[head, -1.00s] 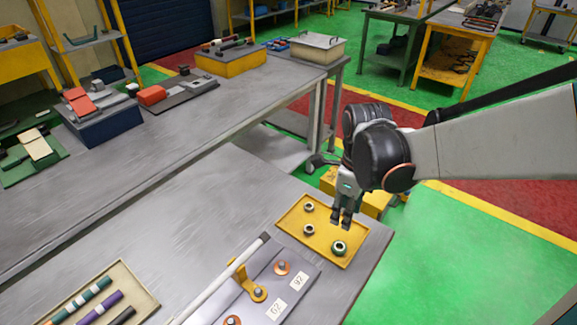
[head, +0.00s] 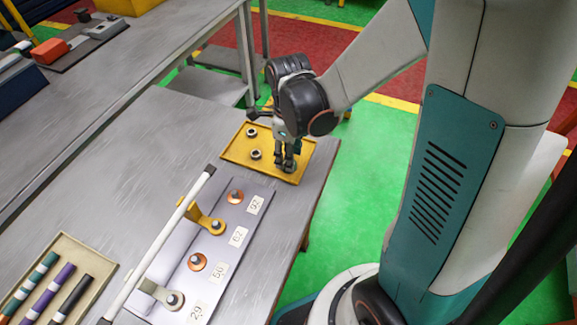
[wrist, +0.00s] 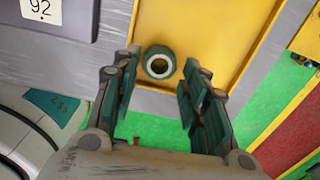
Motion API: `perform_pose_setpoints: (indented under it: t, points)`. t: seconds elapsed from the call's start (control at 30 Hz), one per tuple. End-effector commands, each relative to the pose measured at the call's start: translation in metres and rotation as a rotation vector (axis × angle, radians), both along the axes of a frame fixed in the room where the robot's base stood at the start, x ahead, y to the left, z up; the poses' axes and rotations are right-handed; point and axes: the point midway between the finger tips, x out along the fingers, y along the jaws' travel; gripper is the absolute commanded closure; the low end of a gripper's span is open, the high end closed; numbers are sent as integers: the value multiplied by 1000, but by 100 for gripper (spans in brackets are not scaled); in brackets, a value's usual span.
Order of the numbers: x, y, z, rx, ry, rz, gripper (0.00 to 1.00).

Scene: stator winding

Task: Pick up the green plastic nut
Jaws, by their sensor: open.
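The green plastic nut (wrist: 159,51) is a dark green ring with a pale inner rim. In the wrist view it lies on the yellow tray (wrist: 205,20), close to the tray's edge. My gripper (wrist: 158,86) is open and empty, and the nut shows between and just beyond its fingertips. In the head view my gripper (head: 284,166) points down over the right part of the yellow tray (head: 236,150). The fingers mostly hide the nut there. I cannot tell whether the fingers touch the tray.
Two other nuts, one farther back (head: 252,132) and one nearer (head: 255,154), sit on the tray left of my gripper. A grey board (head: 228,233) with numbered labels and a white rod (head: 160,243) lies in front. A beige tray (head: 108,272) holds coloured cylinders.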

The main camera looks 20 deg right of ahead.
Motion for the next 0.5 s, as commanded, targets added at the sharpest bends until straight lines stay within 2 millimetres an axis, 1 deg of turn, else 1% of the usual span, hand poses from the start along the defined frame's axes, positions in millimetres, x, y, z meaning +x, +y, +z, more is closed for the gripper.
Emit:
perform_pose_setpoints:
  t: [0.03,0.17,0.23,0.4,0.43,0.47,0.5]
  points:
    - [-1,-1,-13,0,0,0,60]
    - [0,-1,-28,0,0,0,60]
    - [-1,0,-31,0,0,0,60]
    - [-1,0,-29,0,0,0,60]
    - [-1,0,-29,0,0,0,62]
    - [-1,0,-29,0,0,0,69]
    - [-1,0,-29,0,0,0,78]
